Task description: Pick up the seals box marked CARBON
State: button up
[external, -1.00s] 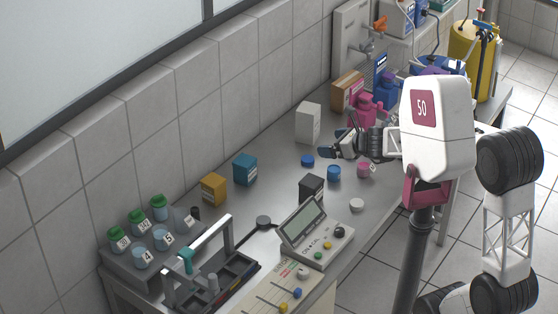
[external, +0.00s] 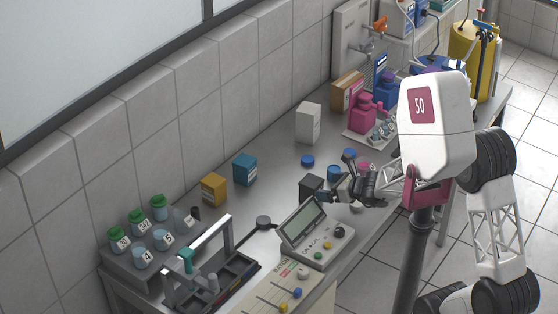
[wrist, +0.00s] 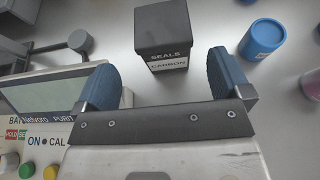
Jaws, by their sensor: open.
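The seals box marked CARBON (wrist: 164,38) is a dark box with a white label reading SEALS CARBON. In the wrist view it stands at top centre, just beyond and between my fingertips. In the external view the dark box (external: 310,187) stands on the bench beside the meter, partly hidden by my gripper. My gripper (wrist: 166,80) is open, with two blue finger pads apart and nothing between them. In the external view my gripper (external: 342,190) is just to the right of the box.
The meter (external: 318,236) with a screen and coloured buttons stands close, at left in the wrist view (wrist: 50,120). A blue cylinder (wrist: 263,38) stands right of the box. Orange (external: 213,189), teal (external: 245,169) and white (external: 308,123) boxes stand along the wall.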

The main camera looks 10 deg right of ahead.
aim_at(311, 184)
jog(key=shift+w, duration=0.1)
jog(key=shift+x, duration=1.25)
jog(key=shift+x, duration=2.6)
jog(key=shift+w, duration=0.15)
jog(key=shift+c, duration=0.4)
jog(key=c, duration=1.1)
jog(key=shift+r, duration=0.1)
jog(key=shift+r, duration=0.1)
